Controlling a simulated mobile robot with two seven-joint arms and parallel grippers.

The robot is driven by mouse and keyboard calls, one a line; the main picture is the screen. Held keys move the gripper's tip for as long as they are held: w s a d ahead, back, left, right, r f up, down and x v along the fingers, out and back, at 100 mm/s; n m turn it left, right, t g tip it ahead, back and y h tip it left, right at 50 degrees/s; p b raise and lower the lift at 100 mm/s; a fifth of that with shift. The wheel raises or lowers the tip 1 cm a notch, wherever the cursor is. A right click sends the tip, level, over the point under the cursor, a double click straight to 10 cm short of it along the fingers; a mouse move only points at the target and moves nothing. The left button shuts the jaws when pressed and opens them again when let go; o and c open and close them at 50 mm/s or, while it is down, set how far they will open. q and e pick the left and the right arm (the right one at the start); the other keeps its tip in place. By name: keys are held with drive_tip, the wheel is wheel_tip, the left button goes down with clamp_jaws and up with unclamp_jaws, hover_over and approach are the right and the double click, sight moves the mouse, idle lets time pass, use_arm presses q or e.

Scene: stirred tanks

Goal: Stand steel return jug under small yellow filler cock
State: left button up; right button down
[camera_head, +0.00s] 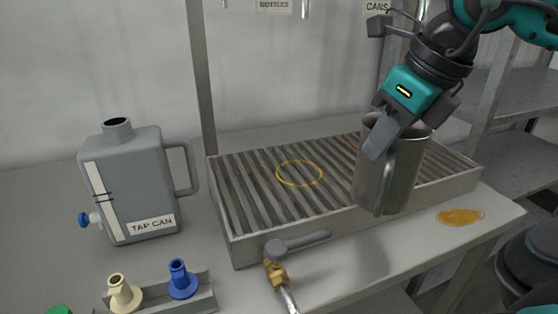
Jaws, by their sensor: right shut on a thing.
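A steel jug (404,178) hangs upright in my right gripper (398,122), which is shut on it at its upper part. One finger shows in front of the jug; the other is partly hidden. The jug overlaps the front right of a slatted drip tray (345,227) in the picture and looks raised, but I cannot tell its exact height. A yellow ring (299,172) marks the slats left of the jug. Spout ends (305,9) show at the top edge beside a BOTTLES label (274,5). No small yellow cock can be made out. My left gripper is not in view.
A grey TAP CAN (140,185) stands left of the tray. A brass valve with a grey lever (277,270) rises before the tray. A holder (200,300) carries cream and blue fittings. An amber puddle (460,216) lies at the right. The slats around the ring are clear.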

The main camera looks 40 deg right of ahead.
drive_tip(key=shift+w, duration=0.35)
use_arm(q)
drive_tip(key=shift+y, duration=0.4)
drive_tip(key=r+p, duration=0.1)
drive_tip(key=p, duration=0.1)
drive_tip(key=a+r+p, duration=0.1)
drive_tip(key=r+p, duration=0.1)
drive_tip(key=p, duration=0.1)
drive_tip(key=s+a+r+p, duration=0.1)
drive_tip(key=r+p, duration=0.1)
drive_tip(key=p, duration=0.1)
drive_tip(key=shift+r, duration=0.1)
use_arm(e)
drive_tip(key=w+a+f, duration=0.1)
drive_tip(key=w+f, duration=0.2)
drive_tip(key=w, duration=1.4)
drive_tip(key=shift+w+a+f, duration=0.2)
drive_tip(key=shift+w+a, duration=0.05)
drive_tip(key=shift+w, duration=0.05)
drive_tip(key=shift+f, duration=0.15)
drive_tip(key=c, duration=1.3)
unclamp_jaws()
